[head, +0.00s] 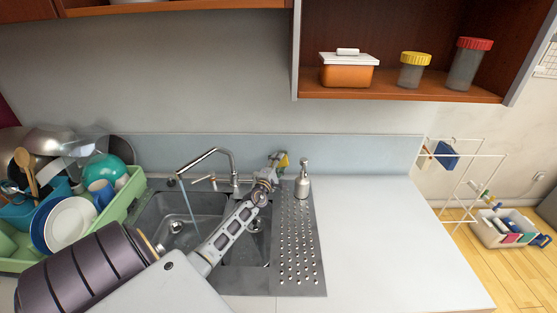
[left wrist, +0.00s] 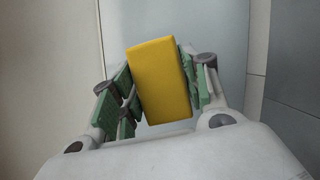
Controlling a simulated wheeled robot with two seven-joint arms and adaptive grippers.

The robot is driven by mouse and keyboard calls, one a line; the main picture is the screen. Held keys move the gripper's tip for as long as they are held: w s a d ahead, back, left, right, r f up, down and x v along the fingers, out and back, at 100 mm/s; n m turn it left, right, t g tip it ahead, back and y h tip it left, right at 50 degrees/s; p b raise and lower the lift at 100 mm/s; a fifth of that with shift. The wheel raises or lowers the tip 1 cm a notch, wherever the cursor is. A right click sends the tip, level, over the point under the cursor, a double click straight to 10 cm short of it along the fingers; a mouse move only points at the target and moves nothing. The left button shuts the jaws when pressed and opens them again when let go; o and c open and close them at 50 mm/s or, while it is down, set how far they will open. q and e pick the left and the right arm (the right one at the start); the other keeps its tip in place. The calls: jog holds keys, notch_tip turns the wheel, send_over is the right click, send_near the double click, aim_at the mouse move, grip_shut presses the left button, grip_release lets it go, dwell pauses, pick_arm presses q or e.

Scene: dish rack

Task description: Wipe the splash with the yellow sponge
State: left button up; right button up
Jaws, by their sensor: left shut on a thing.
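The yellow sponge (left wrist: 158,82) is between the green-padded fingers of my left gripper (left wrist: 155,90) in the left wrist view. The gripper is shut on it. In the head view my left gripper (head: 272,170) is above the back of the sink, beside the tap and the soap dispenser, with a bit of the sponge (head: 283,160) showing at its tip. The sponge is held near the blue backsplash (head: 345,152), and I cannot tell whether it touches it. I cannot make out a splash in either view. My right gripper is not in view.
The soap dispenser (head: 303,180) stands just right of my left gripper. The tap (head: 212,158) runs water into the sink (head: 180,212). A green dish rack (head: 122,200) full of dishes is at the left. The white counter (head: 385,235) at right is clear.

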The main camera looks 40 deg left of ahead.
pick_arm(q)
jog(key=shift+s+d+p, duration=0.55)
jog(key=shift+s+d, duration=0.2)
jog(key=shift+s, duration=0.15)
jog(key=shift+s+d+p, duration=0.45)
jog(key=shift+s+p, duration=0.05)
jog(key=shift+s, duration=0.05)
jog(key=shift+s+d, duration=0.5)
jog(key=shift+s, duration=0.1)
jog(key=shift+w+a, duration=0.1)
jog(key=shift+w, duration=0.05)
jog(key=shift+w+a+b, duration=0.75)
jog(key=shift+w+a, duration=0.35)
jog(key=shift+w, duration=0.2)
jog(key=shift+w+a+b, duration=0.7)
jog(key=shift+w+a, duration=0.4)
jog(key=shift+w, duration=0.2)
jog(key=shift+w+a+b, duration=0.5)
jog(key=shift+w+a, duration=0.15)
jog(key=shift+w, duration=0.1)
jog(key=shift+d, duration=0.1)
